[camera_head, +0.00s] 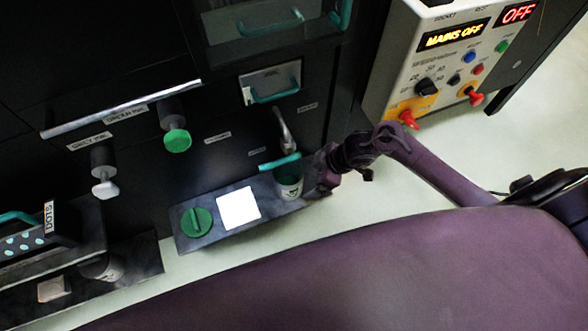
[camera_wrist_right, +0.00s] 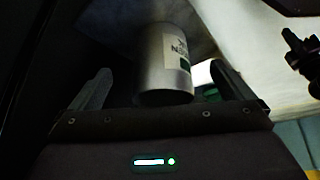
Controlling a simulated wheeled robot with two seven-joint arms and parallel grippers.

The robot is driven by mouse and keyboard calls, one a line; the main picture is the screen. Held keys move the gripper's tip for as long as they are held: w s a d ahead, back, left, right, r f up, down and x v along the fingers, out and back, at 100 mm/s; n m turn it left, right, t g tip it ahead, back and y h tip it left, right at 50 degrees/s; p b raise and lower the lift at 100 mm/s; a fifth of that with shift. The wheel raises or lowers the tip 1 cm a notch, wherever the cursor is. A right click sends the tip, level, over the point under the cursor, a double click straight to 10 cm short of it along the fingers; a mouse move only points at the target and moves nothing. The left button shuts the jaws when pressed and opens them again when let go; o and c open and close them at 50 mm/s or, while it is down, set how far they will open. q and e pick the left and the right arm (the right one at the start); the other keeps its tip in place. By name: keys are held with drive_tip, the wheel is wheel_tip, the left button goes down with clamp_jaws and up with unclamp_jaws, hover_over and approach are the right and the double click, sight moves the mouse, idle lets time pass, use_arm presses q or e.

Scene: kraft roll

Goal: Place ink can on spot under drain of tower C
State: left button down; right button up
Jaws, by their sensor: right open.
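The ink can (camera_head: 289,188) stands on a dark ledge (camera_head: 225,237) at the foot of the black tower, under a drain spout (camera_head: 285,130) with a teal lever (camera_head: 278,162). My right gripper (camera_head: 318,178) is beside the can, on its right in the head view. In the right wrist view the silver can (camera_wrist_right: 165,70), with a pale label and green patch, stands between the two spread fingers of my right gripper (camera_wrist_right: 160,72). Gaps show on both sides of it. The tower's letter cannot be read. My left gripper is not in view.
A white square (camera_head: 238,208) and a green round knob or lid (camera_head: 197,222) are on the same ledge. Another can (camera_head: 103,267) stands on a ledge at lower left. A control box (camera_head: 445,60) is at upper right.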

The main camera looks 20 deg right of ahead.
drive_tip(key=s+d, duration=0.3)
drive_tip(key=d, duration=0.2)
drive_tip(key=f+m, duration=0.1)
drive_tip(key=f, duration=0.1)
drive_tip(key=f+m, duration=0.1)
drive_tip(key=f, duration=0.2)
drive_tip(key=s+a+f+m+t, duration=0.1)
drive_tip(key=f, duration=0.2)
drive_tip(key=shift+f+h, duration=0.25)
drive_tip(key=shift+h, duration=0.15)
drive_tip(key=s+a+f+m+g+h, duration=0.1)
drive_tip(key=s+f+m+h, duration=0.1)
drive_tip(key=s+f, duration=0.6)
drive_tip(key=s+a+f+m+g+h, duration=0.1)
drive_tip(key=s+f+m, duration=0.3)
drive_tip(key=s+f, duration=0.5)
drive_tip(key=shift+s+a+g+h, duration=0.4)
drive_tip(key=shift+s+a+h, duration=0.2)
drive_tip(key=shift+s, duration=0.6)
